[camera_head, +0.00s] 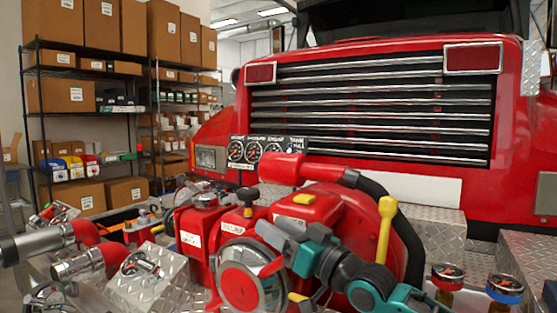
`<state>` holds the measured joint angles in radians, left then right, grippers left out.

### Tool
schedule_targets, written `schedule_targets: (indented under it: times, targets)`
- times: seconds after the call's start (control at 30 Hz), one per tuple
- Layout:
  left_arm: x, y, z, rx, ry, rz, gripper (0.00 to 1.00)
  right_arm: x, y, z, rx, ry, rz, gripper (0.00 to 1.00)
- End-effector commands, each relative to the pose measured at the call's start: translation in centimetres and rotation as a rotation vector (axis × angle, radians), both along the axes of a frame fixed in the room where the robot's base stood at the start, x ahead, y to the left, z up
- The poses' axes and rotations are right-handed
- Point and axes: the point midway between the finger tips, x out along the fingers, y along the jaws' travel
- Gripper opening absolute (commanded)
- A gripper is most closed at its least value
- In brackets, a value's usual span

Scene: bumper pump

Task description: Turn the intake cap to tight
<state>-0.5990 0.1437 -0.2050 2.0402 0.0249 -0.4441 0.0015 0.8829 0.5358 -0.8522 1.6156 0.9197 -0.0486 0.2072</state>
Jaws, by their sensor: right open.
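The intake cap appears to be the round red disc with a silver rim (240,288) on the front of the red pump (325,207), low in the middle of the head view. My right gripper (284,265), teal and dark grey, comes in from the lower right. It is open at the cap's right side, with a grey finger near the upper right of the rim. I cannot tell whether it touches the cap. The cap's right edge is partly hidden by the gripper. My left gripper is not in view.
A yellow-handled lever (385,228) stands behind my right arm. Silver and red pipe fittings (88,262) lie at the left. Red-capped and blue-ringed knobs (505,287) stand at the lower right. A red truck front (370,100) fills the back, beside shelves of boxes (85,95).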

Motion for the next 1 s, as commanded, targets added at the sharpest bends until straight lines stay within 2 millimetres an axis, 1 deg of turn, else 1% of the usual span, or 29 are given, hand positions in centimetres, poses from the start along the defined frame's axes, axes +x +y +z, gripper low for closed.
schedule_targets:
  times: [0.03,0.2,0.3,0.4,0.5,0.6,0.7,0.97,1.0]
  targets:
    - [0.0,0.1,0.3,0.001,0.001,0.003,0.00,-0.1,0.1,1.8,0.001,-0.005,0.002,0.48]
    - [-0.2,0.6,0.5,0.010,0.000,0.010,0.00,-0.1,0.1,6.0,0.001,-0.005,0.001,0.48]
    - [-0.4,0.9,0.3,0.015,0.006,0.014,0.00,-0.1,0.0,8.3,0.002,-0.004,0.001,0.48]
    - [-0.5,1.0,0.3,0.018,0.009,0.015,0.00,0.0,0.0,10.2,0.000,-0.003,0.000,0.48]
    - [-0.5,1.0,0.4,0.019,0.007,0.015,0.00,0.0,0.0,11.6,0.001,-0.002,0.000,0.48]
    - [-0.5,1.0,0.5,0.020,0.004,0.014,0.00,0.0,0.0,12.6,0.001,-0.001,0.001,0.48]
    - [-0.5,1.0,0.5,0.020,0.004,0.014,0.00,0.0,0.0,12.9,0.000,0.000,0.000,0.48]
    - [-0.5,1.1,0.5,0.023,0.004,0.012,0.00,0.0,0.0,13.0,0.000,0.001,0.000,0.48]
    - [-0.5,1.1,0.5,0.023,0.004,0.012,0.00,0.0,0.0,13.0,-0.001,0.001,0.000,0.46]
